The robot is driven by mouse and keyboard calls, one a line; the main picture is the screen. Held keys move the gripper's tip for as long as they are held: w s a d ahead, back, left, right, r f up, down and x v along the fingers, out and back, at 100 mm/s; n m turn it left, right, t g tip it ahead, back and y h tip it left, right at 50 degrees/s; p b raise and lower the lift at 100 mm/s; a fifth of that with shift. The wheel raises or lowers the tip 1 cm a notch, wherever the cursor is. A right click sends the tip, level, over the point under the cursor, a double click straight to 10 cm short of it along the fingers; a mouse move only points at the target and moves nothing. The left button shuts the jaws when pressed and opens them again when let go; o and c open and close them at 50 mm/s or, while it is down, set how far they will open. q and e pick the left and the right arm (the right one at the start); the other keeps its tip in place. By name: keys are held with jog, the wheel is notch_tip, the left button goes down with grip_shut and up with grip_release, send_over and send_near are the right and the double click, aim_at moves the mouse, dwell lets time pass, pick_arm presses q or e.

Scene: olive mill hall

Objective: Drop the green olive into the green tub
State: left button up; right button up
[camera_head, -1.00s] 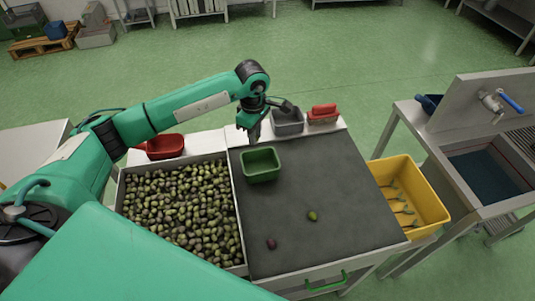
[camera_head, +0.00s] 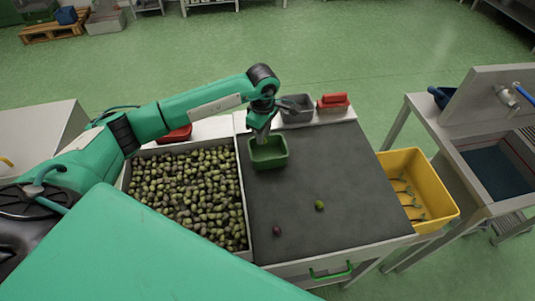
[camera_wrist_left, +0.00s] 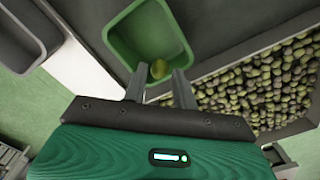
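The green tub (camera_head: 268,163) stands at the back left of the dark work surface (camera_head: 320,170). My left gripper (camera_head: 262,139) points down over the tub's back part. In the left wrist view its two fingertips (camera_wrist_left: 160,75) are apart and reach over the tub (camera_wrist_left: 118,38). Another green olive (camera_head: 319,205) lies on the dark surface, with a dark reddish olive (camera_head: 277,231) nearer the front. My right gripper is not in view.
A bin of mixed olives (camera_head: 243,205) is left of the surface. Behind are a grey tub (camera_head: 297,116), a red tub (camera_head: 333,107) and another red tub (camera_head: 176,135). A yellow crate (camera_head: 437,187) and a sink (camera_head: 495,170) are at the right.

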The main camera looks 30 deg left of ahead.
pick_arm(q)
jog(key=shift+o, duration=1.2)
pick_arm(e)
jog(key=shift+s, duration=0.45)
pick_arm(q)
jog(key=shift+r, duration=0.2)
notch_tip(320, 180, up, 14)
jog(key=b, duration=0.3)
jog(key=shift+f, duration=0.25)
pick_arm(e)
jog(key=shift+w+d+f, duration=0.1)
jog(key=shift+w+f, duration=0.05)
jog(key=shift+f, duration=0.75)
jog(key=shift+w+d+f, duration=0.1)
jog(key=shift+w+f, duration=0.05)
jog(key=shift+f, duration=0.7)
pick_arm(q)
jog(key=shift+s+f, duration=0.1)
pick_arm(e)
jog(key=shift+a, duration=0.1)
